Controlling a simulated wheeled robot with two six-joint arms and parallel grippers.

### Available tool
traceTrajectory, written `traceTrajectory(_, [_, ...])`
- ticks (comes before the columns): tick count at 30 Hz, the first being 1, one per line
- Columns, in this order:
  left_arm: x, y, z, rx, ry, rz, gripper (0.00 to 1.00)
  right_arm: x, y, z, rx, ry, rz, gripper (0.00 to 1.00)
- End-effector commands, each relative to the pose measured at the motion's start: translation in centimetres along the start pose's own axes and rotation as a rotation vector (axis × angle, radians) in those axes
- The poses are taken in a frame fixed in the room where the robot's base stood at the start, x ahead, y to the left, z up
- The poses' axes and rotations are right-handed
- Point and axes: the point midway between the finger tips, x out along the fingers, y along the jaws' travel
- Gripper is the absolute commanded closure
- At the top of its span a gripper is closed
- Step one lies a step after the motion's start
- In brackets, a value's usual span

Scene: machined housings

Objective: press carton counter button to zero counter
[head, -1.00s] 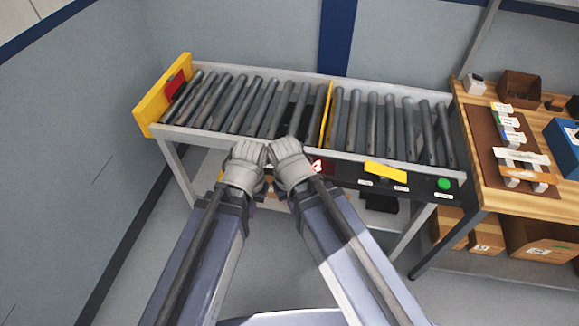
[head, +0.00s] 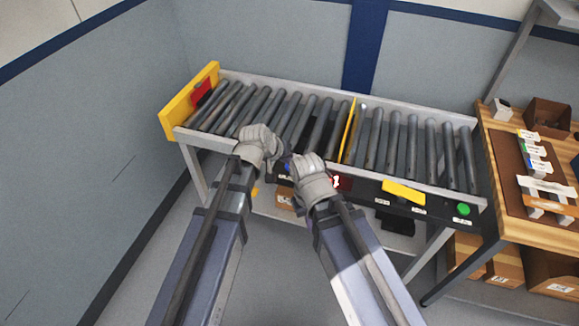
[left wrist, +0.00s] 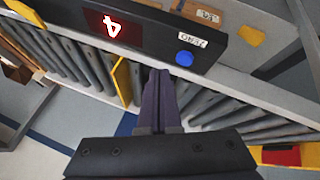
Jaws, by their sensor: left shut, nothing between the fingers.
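The carton counter's display (left wrist: 112,25) shows a red 4, upside down in the left wrist view, on a black panel along the conveyor's front. A round blue button (left wrist: 184,58) sits beside it under a white label (left wrist: 188,42) reading ZERO. My left gripper (left wrist: 160,73) is shut and empty, its tips pointing at the panel close beside the button and apart from it in the picture. In the head view, my left gripper (head: 280,155) is over the conveyor's front rail. My right gripper (head: 292,163) is beside it, partly covering the panel; its fingers are not clear. The display (head: 340,182) is partly hidden.
The roller conveyor (head: 290,88) has a yellow divider (head: 348,130) and a yellow end stop (head: 190,101). A green button (head: 463,209) and a yellow tag (head: 403,193) are farther right on the panel. A wooden bench (head: 507,205) stands at the right.

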Motion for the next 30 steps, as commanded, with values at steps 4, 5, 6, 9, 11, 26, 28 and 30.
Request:
traceTrajectory(4, [0.3, 0.0, -4.8, -0.093, 0.124, 0.071, 1.0, 0.1, 0.0, 0.0, 0.0, 0.0, 0.0, 1.0])
traceTrajectory(5, [0.3, 0.0, -5.3, -0.105, 0.14, 0.08, 1.0, 0.1, 0.0, 0.0, 0.0, 0.0, 0.0, 1.0])
traceTrajectory(6, [0.3, 0.0, -5.9, -0.117, 0.155, 0.089, 1.0, 0.1, 0.0, 0.0, 0.0, 0.0, 0.0, 1.0])
traceTrajectory(9, [0.2, 0.0, -6.5, -0.133, 0.176, 0.101, 1.0, 0.1, 0.0, 0.0, 0.0, 0.0, 0.0, 1.0])
traceTrajectory(11, [0.1, 0.0, -6.6, -0.136, 0.179, 0.103, 1.0, 0.1, 0.0, 0.0, 0.0, 0.0, 0.0, 1.0])
traceTrajectory(26, [1.0, -0.4, -6.1, -0.133, 0.177, 0.101, 1.0, 1.1, -0.1, -0.1, 0.0, 0.0, 0.0, 1.0])
traceTrajectory(28, [1.5, -0.6, -5.8, -0.132, 0.176, 0.101, 1.0, 1.7, -0.2, -0.1, 0.0, 0.0, 0.0, 1.0])
traceTrajectory(30, [2.1, -0.9, -5.5, -0.132, 0.176, 0.101, 1.0, 2.5, -0.2, -0.1, 0.0, 0.0, 0.0, 1.0])
